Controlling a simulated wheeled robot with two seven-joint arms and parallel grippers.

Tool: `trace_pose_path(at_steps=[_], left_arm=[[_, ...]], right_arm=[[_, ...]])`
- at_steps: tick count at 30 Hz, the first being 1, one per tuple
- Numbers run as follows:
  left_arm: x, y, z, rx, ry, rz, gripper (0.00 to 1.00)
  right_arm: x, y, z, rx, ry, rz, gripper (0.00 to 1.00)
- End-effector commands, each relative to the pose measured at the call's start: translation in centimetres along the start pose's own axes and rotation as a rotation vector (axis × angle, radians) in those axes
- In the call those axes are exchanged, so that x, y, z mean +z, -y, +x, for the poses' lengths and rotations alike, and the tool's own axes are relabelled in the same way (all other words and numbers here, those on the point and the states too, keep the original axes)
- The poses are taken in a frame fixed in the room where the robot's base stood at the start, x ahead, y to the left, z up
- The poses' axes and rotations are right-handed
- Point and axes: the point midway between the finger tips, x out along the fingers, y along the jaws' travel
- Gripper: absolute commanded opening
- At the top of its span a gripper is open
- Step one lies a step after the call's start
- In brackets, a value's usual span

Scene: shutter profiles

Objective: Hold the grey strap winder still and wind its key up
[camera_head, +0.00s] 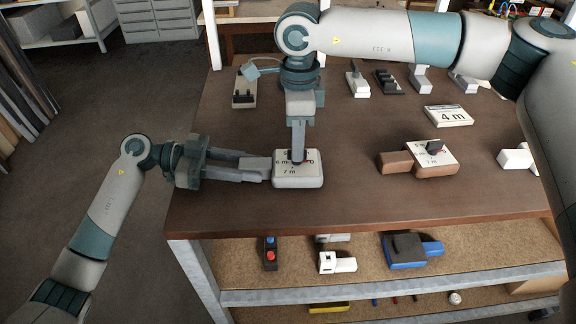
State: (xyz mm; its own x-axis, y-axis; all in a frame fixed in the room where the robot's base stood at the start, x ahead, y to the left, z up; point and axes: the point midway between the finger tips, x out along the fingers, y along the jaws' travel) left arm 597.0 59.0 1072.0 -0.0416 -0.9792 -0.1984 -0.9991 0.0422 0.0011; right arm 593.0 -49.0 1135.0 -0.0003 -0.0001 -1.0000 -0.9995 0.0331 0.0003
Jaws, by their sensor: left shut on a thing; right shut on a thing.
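The grey strap winder (297,181) stands on the brown table near its front left edge. Its pale top carries a dial with markings such as "6 m" and "7 m". My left gripper (262,168) comes in from the left and is shut on the winder's left side. My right gripper (298,152) points straight down from above and is shut on the dark key (300,160) at the dial's middle. The fingers hide most of the key and part of the dial, so the key's exact angle cannot be told.
A brown winder (403,162) with a similar dial stands to the right. Several small devices stand along the back, and a white one (516,158) at the right. Shelves below hold a blue device (408,250).

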Motion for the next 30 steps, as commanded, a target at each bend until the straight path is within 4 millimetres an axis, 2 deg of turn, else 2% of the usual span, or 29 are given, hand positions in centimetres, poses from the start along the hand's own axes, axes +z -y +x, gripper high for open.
trace_pose_path(at_steps=[5,16,30], left_arm=[[0.05,-0.01,0.01,0.0,0.001,-0.001,0.04],[0.05,0.0,0.0,0.0,0.001,-0.001,0.04],[0.07,0.0,-0.01,0.0,0.001,-0.001,0.04]], right_arm=[[-0.02,0.0,0.03,0.0,-0.001,-0.103,0.0],[0.01,0.01,-0.04,-0.001,0.001,-0.466,0.0],[-0.01,0.01,-0.05,-0.001,0.0,-0.526,0.0]])
